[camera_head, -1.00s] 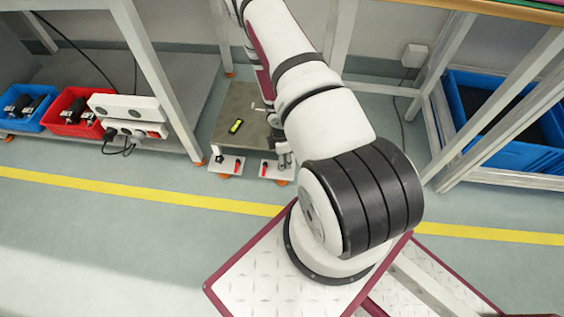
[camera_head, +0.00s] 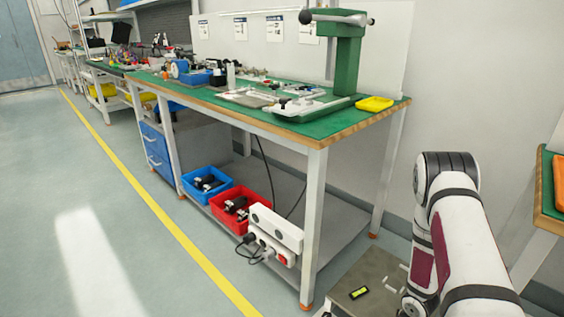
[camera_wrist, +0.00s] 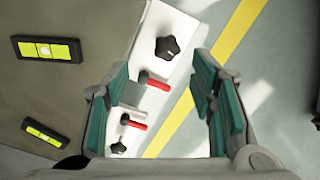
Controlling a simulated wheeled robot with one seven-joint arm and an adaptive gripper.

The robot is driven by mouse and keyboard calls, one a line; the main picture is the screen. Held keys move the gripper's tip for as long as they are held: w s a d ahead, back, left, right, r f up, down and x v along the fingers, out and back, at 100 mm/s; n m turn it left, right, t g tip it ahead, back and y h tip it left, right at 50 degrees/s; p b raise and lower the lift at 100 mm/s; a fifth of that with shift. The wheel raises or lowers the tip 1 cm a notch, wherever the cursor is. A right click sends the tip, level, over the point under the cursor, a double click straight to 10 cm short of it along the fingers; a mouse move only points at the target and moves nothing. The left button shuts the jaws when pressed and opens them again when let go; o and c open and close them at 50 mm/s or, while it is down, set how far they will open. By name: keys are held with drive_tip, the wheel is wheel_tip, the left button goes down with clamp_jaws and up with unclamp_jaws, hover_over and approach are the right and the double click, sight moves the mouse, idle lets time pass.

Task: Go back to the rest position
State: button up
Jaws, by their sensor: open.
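My gripper (camera_wrist: 160,110) shows in the wrist view with its two teal-padded fingers wide apart and nothing between them. It hangs above the edge of a low grey plate (camera_wrist: 80,90) and a white strip with a black star knob (camera_wrist: 168,47) and red-handled clamps (camera_wrist: 155,80). In the head view my white arm rises at the lower right, and my gripper is out of sight there.
A green-topped workbench (camera_head: 225,103) with fixtures stands at the centre. A blue bin (camera_head: 206,184) and a red bin (camera_head: 240,206) sit on its lower shelf. A yellow tray (camera_head: 374,104) lies at its right corner. The floor (camera_head: 90,200) at left is clear.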

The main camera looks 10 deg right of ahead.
drive_tip(key=w+r+m+h, duration=0.2)
drive_tip(key=w+r, duration=0.1)
drive_tip(key=r, duration=1)
drive_tip(key=w+r+m+h, duration=0.1)
drive_tip(key=w+r+m, duration=0.2)
drive_tip(key=r, duration=1.1)
drive_tip(key=s+a+r+m, duration=0.2)
drive_tip(key=s+a+r, duration=0.2)
drive_tip(key=r, duration=0.3)
drive_tip(key=s+a+r+m, duration=0.2)
drive_tip(key=s+a+r, duration=0.15)
drive_tip(key=r, duration=0.35)
drive_tip(key=s+a+r+m, duration=0.1)
drive_tip(key=s+a+r, duration=0.2)
drive_tip(key=s+r, duration=0.35)
drive_tip(key=s+a+r+m+y, duration=0.1)
drive_tip(key=s+a+r+y, duration=0.15)
drive_tip(key=s+a, duration=0.4)
drive_tip(key=s+a+r+m+y, duration=0.15)
drive_tip(key=s+a+r, duration=0.25)
drive_tip(key=s, duration=0.5)
wheel_tip(320, 180, up, 39)
drive_tip(key=t+p, duration=0.4)
drive_tip(key=p, duration=3.3)
drive_tip(key=shift+w+d+h+p, duration=0.2)
drive_tip(key=shift+d+h+p, duration=0.1)
drive_tip(key=shift+h+p, duration=0.1)
drive_tip(key=shift+f, duration=0.1)
